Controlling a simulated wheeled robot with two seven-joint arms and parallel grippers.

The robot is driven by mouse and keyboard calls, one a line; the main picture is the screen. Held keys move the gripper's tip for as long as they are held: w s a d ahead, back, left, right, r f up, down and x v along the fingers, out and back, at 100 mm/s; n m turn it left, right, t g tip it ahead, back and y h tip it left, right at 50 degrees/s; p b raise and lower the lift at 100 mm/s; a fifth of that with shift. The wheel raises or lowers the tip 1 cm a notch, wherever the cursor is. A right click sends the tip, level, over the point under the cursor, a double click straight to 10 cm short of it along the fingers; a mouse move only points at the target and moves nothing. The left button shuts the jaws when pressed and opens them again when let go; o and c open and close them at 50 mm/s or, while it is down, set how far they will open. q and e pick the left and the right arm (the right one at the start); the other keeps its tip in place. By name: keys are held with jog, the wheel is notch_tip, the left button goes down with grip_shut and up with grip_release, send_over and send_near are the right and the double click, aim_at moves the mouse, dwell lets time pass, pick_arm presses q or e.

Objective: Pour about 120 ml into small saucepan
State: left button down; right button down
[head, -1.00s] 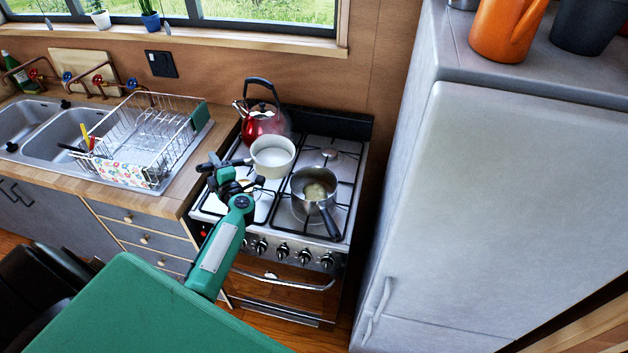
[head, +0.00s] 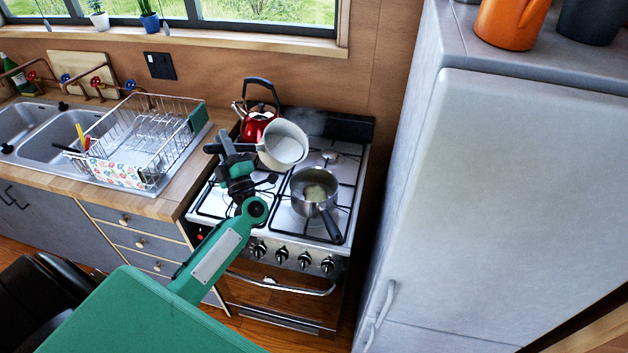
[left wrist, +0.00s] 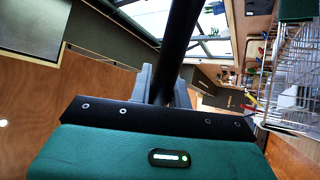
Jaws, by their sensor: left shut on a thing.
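A cream-white pan (head: 284,133) hangs in the air above the stove, up and left of the small saucepan. It is tilted, with its opening turned toward the lower right and its pale inside showing. My left gripper (head: 229,150) is shut on the pan's dark handle (head: 222,148). In the left wrist view the dark handle (left wrist: 179,45) stands between the fingers. The small grey saucepan (head: 313,206) sits upright on the front right burner, its handle toward the front right. Something pale lies in it. No stream between the pans can be made out.
A red kettle (head: 256,126) stands on the back left burner, close behind the held pan. The stove (head: 345,200) has a grey fridge (head: 500,200) to its right. A wire dish rack (head: 140,135) stands on the counter to the left.

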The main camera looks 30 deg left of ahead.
pick_arm(q)
jog(key=shift+s+d+r+t, duration=0.1)
jog(key=shift+d+r+t, duration=0.2)
jog(key=shift+d+r, duration=0.1)
jog(key=shift+d+m+t+y+b, duration=0.3)
jog(key=shift+d+m+t+b, duration=0.5)
jog(key=shift+b, duration=0.55)
jog(key=shift+d+r, duration=0.15)
jog(key=shift+s+d, duration=0.2)
jog(key=shift+d, duration=0.05)
jog(key=shift+s+d+m, duration=0.1)
jog(key=shift+d+m, duration=0.3)
jog(key=shift+d+t+b, duration=0.35)
jog(key=shift+d+t, duration=0.05)
jog(key=shift+s+d+m+t+b, duration=0.15)
jog(key=shift+d+m+t+b, duration=0.7)
jog(key=shift+m+t, duration=0.25)
dwell(1.5)
